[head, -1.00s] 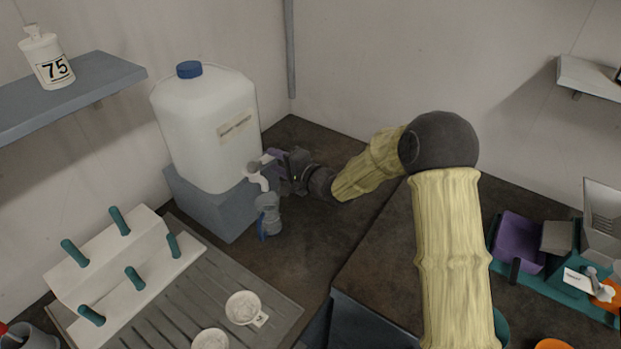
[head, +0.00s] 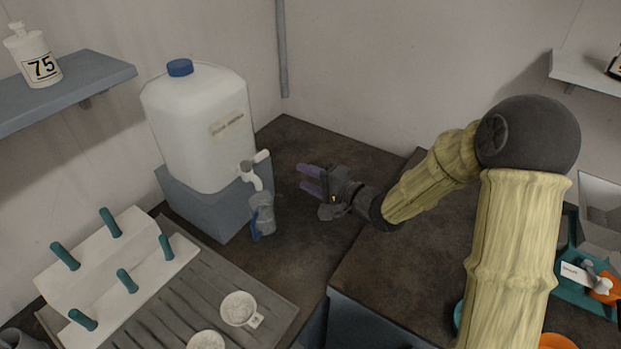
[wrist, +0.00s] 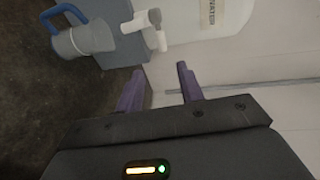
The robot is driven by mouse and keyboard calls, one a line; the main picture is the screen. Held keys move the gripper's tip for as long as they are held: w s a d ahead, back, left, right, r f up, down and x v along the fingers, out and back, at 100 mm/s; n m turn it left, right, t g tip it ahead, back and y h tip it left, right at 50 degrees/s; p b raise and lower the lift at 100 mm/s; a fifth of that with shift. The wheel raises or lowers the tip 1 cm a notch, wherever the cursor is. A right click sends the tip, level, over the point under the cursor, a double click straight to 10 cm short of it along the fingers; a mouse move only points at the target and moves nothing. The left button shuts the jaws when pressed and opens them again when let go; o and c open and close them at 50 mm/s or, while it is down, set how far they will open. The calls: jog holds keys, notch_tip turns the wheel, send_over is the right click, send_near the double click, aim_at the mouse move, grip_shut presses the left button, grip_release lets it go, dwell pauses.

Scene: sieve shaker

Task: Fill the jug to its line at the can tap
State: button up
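A white water can (head: 200,125) with a blue cap stands on a grey block at the back left. Its white tap (head: 252,172) points out over the counter and also shows in the wrist view (wrist: 145,27). The grey jug (head: 263,212) with a blue handle stands below the tap; the wrist view shows the jug (wrist: 84,40) at upper left. I cannot make out its line or water level. My gripper (head: 311,181) is to the right of the tap and jug, apart from both. Its two purple fingers are spread with nothing between them (wrist: 158,88).
A white peg rack (head: 110,265) with teal pegs stands at the left by a ribbed drainer (head: 185,310) holding two white dishes (head: 238,308). The dark counter (head: 290,250) between jug and gripper is clear.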

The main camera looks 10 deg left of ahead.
jog(key=shift+d, duration=0.15)
jog(key=c, duration=0.5)
jog(key=shift+w+f+n+b, duration=0.1)
jog(key=shift+f+n+b, duration=0.2)
jog(key=shift+b, duration=0.05)
grip_shut()
jog(key=shift+d+f+n+t+y+b, duration=0.25)
jog(key=shift+f+n+y+b, duration=0.4)
jog(key=shift+n+b, duration=1.75)
jog(key=shift+f+n+t+y+b, duration=0.35)
jog(key=shift+f+n+b, duration=0.8)
jog(key=shift+n, duration=2.25)
jog(key=shift+d+f+n+t+y+b, duration=0.25)
jog(key=shift+f+n+y+b, duration=0.35)
jog(key=shift+n+b, duration=1.85)
jog(key=shift+a+n+p, duration=0.1)
jog(key=shift+n+p, duration=0.35)
jog(key=shift+p, duration=0.05)
